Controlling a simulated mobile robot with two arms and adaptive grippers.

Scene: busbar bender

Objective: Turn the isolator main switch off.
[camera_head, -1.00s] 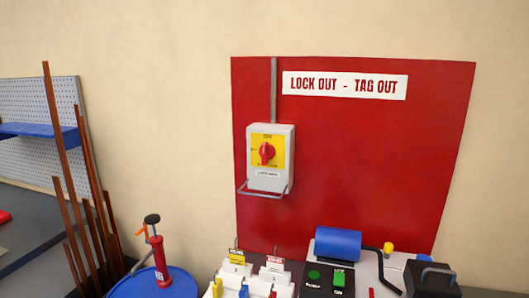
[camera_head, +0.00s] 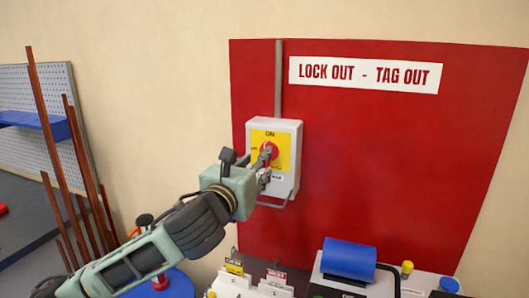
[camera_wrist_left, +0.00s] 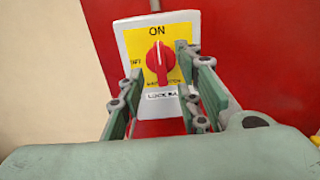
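The isolator main switch is a grey box (camera_head: 286,130) on a red panel, with a yellow plate (camera_head: 257,138) and a red rotary knob (camera_head: 270,148). In the left wrist view the red knob (camera_wrist_left: 158,64) stands upright, below the word ON. My left gripper (camera_head: 265,165) is in front of the switch and partly covers the knob in the head view. In the left wrist view its two fingers (camera_wrist_left: 160,75) are spread apart, with the knob showing between them; contact cannot be told. My right gripper is not in view.
A grey wire loop (camera_head: 276,203) sticks out below the switch box. A blue roller (camera_head: 349,259) and lockout tags (camera_head: 234,266) are on the bench below. Copper bars (camera_head: 75,165) lean at the left. The red panel (camera_head: 400,160) right of the switch is clear.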

